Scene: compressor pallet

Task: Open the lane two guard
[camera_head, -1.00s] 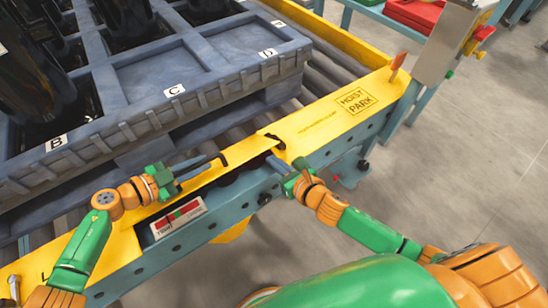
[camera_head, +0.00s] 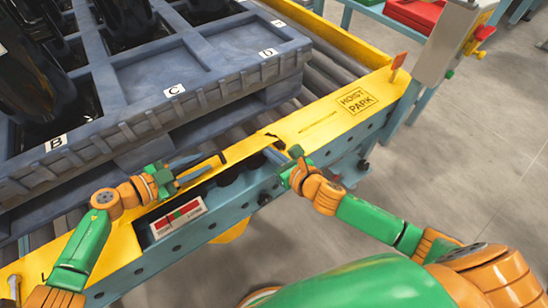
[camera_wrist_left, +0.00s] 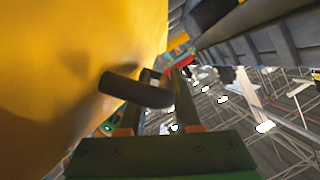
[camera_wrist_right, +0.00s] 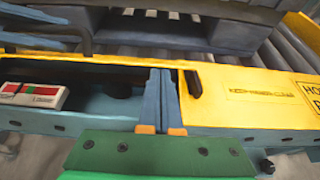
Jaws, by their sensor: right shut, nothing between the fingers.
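The yellow guard (camera_head: 240,150) is a strip along the conveyor's near side, with a dark bar handle (camera_head: 208,160). A dark opening with a red, white and green label plate (camera_head: 180,217) shows below it. My left gripper (camera_head: 200,170) is at the handle. In the left wrist view the handle (camera_wrist_left: 135,88) crosses its spread fingers (camera_wrist_left: 160,105), close to a yellow surface; firm contact cannot be told. My right gripper (camera_head: 272,153) is shut and empty at the right end of the opening; its fingers (camera_wrist_right: 161,98) also show in the right wrist view.
A fixed yellow cover marked HOIST PARK (camera_head: 357,100) lies to the right. A blue-grey pallet (camera_head: 215,85) with labelled bays and dark machines stands on the rollers behind. A grey box (camera_head: 447,45) stands at the upper right. Floor (camera_head: 440,170) at right is clear.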

